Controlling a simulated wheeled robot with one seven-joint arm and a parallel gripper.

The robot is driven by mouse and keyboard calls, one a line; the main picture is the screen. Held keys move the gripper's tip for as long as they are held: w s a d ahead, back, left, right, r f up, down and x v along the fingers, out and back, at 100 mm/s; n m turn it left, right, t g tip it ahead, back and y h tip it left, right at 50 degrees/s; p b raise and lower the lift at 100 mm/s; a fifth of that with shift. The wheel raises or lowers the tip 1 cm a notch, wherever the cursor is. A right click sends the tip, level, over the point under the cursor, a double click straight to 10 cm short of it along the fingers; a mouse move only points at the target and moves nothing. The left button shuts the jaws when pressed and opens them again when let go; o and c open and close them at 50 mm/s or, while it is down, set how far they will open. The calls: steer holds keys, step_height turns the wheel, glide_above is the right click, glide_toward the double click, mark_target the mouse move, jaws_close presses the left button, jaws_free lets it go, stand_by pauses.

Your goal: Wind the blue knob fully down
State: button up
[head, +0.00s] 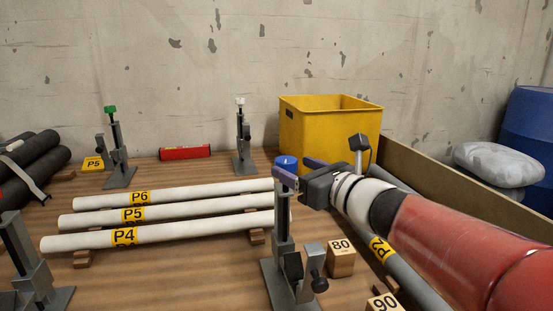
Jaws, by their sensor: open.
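The blue knob (286,162) sits on top of a grey screw stand (284,235) in the middle foreground. The stand is upright on the wooden table. My gripper (287,172) reaches in from the right at the height of the knob. Its jaws are open, with one finger in front of the knob and the other behind it and to the right. I cannot tell whether either finger touches the knob. The near finger hides part of the knob's lower side and the top of the stand's post.
White pipes P6, P5 and P4 (190,233) lie left of the stand. Wooden blocks 80 (341,260) and 90 (384,303) stand at its right. Stands with a green knob (110,109) and a white knob (240,101) are behind, near a yellow crate (330,130).

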mark_target(280, 157)
steer(key=x, duration=0.5)
steer(key=shift+w+a, duration=0.25)
steer(key=shift+a, duration=0.05)
steer(key=c, duration=1)
steer(key=shift+r+n+g+y+p, duration=0.1)
steer(key=shift+n+g+y+p, duration=0.85)
steer(key=shift+n+g+y, duration=0.2)
steer(key=shift+s+a+n+g+y+p, duration=0.1)
steer(key=shift+s+n+g+y+p, duration=0.1)
steer(key=shift+n+g+y, duration=0.3)
steer(key=shift+s+a+n+g+y+p, duration=0.15)
steer(key=shift+n+g+y, duration=0.1)
steer(key=shift+g, duration=0.4)
steer(key=shift+w+d, duration=0.1)
steer(key=o, duration=1)
